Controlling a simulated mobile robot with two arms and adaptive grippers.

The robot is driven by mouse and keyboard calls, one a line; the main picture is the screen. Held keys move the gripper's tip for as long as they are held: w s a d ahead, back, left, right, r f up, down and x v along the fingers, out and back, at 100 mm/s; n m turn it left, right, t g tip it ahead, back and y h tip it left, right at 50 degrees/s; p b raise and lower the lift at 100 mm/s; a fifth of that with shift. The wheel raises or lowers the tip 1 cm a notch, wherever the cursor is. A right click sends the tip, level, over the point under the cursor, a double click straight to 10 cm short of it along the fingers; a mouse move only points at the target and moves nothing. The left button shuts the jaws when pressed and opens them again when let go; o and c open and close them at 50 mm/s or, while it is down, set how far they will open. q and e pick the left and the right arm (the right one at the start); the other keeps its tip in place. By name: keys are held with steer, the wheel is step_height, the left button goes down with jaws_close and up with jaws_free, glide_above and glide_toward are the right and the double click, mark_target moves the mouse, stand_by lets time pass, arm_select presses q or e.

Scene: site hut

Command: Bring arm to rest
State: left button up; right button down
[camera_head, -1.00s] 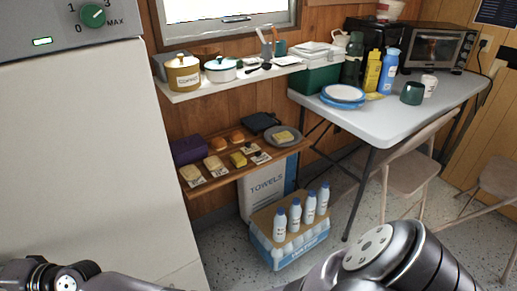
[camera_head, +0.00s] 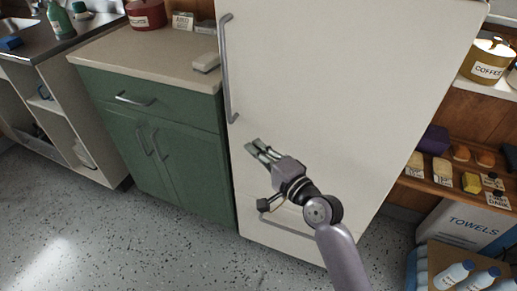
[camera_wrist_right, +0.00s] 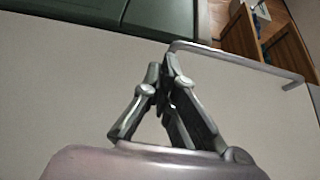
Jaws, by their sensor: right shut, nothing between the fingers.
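My right gripper (camera_head: 256,147) is in front of the white fridge door (camera_head: 350,80) in the head view, its fingers pointing up and left. It is shut and empty. In the right wrist view the fingertips (camera_wrist_right: 161,66) meet, with the pale door surface behind them. My left gripper is not in view.
A long grey handle (camera_head: 228,70) runs up the fridge door's left side; a lower handle (camera_head: 285,228) sits near the bottom. A green cabinet (camera_head: 165,150) stands left. A low shelf with food and a crate of bottles are at the right. Speckled floor is clear in front.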

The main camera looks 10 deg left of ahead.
steer(key=s+d+f+n+g+h, duration=0.1)
steer(key=s+d+f+n+h, duration=0.2)
steer(key=f, duration=0.6)
steer(key=s+d+f+g+h, duration=0.15)
steer(key=d+f, duration=0.25)
steer(key=f, duration=0.5)
steer(key=s+d+f+n+g+h, duration=0.3)
steer(key=s+d+f, duration=0.4)
steer(key=s+f, duration=0.25)
steer(key=s+d+f+n+g+h, duration=0.3)
steer(key=s+d+f, duration=0.45)
steer(key=f, duration=0.25)
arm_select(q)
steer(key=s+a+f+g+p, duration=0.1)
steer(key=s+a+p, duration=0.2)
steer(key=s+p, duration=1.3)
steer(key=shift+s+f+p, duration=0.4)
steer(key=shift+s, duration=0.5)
arm_select(e)
steer(key=s+d+f+g, duration=0.1)
steer(key=s+d+f, duration=0.1)
steer(key=s, duration=0.7)
steer(key=s+d+f+n+g+h, duration=0.1)
steer(key=s+d, duration=0.3)
steer(key=s, duration=0.4)
steer(key=s+d+f+n+g+h, duration=0.1)
steer(key=s+d+f, duration=0.2)
steer(key=s, duration=0.6)
steer(key=shift+s+d+f, duration=0.2)
steer(key=shift+s, duration=0.15)
